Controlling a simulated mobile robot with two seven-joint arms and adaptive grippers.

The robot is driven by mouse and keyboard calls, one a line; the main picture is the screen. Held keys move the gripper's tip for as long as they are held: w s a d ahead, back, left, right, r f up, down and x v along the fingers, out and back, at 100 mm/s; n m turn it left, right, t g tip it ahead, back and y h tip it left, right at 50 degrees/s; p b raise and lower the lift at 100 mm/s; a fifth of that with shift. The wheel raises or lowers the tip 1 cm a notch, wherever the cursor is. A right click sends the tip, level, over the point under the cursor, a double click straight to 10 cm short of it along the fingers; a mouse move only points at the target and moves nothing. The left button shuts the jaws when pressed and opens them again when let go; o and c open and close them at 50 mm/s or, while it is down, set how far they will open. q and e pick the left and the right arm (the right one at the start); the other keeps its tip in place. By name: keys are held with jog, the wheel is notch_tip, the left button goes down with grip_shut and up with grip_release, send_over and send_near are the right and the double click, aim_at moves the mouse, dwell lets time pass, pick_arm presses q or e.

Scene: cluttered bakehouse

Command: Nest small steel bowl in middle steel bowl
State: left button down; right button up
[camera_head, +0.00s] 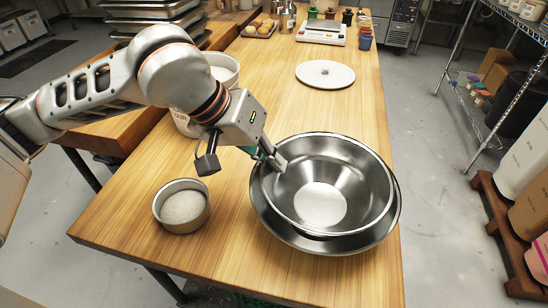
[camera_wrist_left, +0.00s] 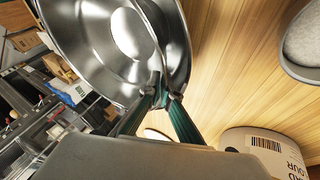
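The small steel bowl (camera_head: 318,200), shiny and upright, sits in or just above the wider middle steel bowl (camera_head: 325,246) on the wooden table. It is a little off centre, towards the back right, and the wider rim shows mostly at the front and left. Whether the bowls touch underneath is hidden. My left gripper (camera_head: 275,158) is at the back-left rim, its fingers closed on the small bowl's edge. In the left wrist view the fingertips (camera_wrist_left: 166,94) pinch a steel rim, with the bowl's shiny inside (camera_wrist_left: 110,40) beyond. My right gripper is not in view.
A round tin of white powder (camera_head: 181,206) stands left of the bowls. A white labelled tub (camera_head: 188,122) stands behind my left gripper. A white round board (camera_head: 325,74) and a scale (camera_head: 321,33) are farther back. The table's right edge is close to the bowls.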

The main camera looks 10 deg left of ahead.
pick_arm(q)
jog(key=shift+f+b, duration=0.3)
jog(key=shift+f, duration=0.2)
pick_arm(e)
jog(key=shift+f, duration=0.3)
pick_arm(q)
jog(key=shift+f, duration=0.5)
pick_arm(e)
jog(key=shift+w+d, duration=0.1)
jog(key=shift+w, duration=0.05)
pick_arm(q)
jog(key=shift+f+b, duration=0.35)
jog(key=shift+b, duration=0.15)
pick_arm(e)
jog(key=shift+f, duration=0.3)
pick_arm(q)
jog(key=c, duration=1.9)
grip_release()
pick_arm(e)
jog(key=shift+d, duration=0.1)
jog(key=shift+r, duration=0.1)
pick_arm(q)
jog(key=shift+r+p, duration=0.85)
jog(key=shift+r, duration=0.85)
jog(key=shift+r+p, duration=1.15)
jog(key=shift+r, duration=1.2)
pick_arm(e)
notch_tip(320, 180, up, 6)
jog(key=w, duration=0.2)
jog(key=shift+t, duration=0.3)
